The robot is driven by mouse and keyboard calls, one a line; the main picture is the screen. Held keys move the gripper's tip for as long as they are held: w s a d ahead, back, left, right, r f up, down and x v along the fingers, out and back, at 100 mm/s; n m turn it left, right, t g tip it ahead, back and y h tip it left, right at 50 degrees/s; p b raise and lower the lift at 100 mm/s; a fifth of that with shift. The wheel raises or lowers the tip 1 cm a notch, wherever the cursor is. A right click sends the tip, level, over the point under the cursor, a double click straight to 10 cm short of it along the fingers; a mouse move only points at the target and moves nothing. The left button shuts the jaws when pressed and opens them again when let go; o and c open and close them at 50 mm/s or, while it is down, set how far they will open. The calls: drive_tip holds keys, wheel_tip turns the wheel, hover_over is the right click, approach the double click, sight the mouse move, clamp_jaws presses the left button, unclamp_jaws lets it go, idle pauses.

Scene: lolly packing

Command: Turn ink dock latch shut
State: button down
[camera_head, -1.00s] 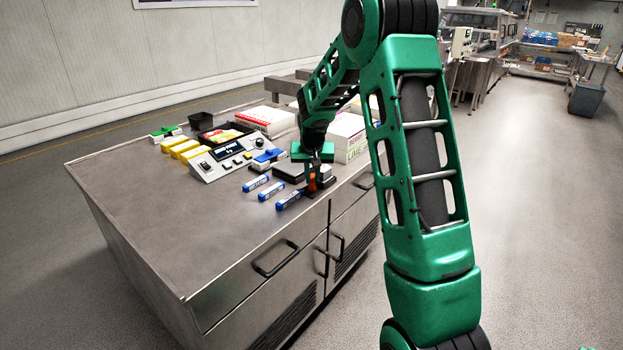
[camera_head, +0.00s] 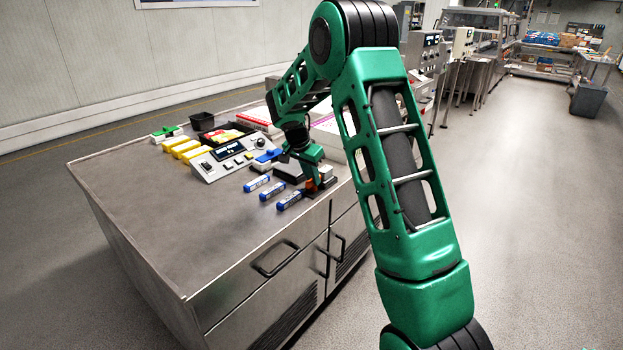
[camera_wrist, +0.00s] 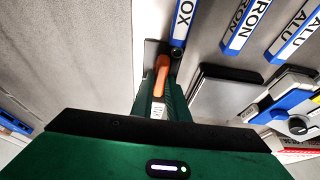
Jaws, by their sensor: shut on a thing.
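The ink dock (camera_head: 323,191) is a small dark unit at the table's front right edge, mostly hidden by my gripper. Its latch shows as an orange lever (camera_wrist: 161,76) in the wrist view, lying roughly along the picture's vertical. My gripper (camera_wrist: 162,92) is shut on the lever, with green fingers beside it. A white label (camera_wrist: 158,110) shows just below the lever. In the head view my gripper (camera_head: 317,178) is low over the dock, and an orange part (camera_head: 310,184) shows beside the fingers. The latch's exact angle on the dock is hard to tell.
A control panel (camera_head: 228,158) and yellow blocks (camera_head: 186,147) stand farther back. The table's left part is clear.

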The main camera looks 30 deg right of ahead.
drive_tip(key=shift+w+a, duration=0.15)
drive_tip(key=shift+a, duration=0.15)
drive_tip(key=c, duration=1.7)
unclamp_jaws()
drive_tip(key=shift+d, duration=0.1)
drive_tip(key=shift+r, duration=0.1)
drive_tip(key=v, duration=1)
drive_tip(key=shift+r, duration=0.25)
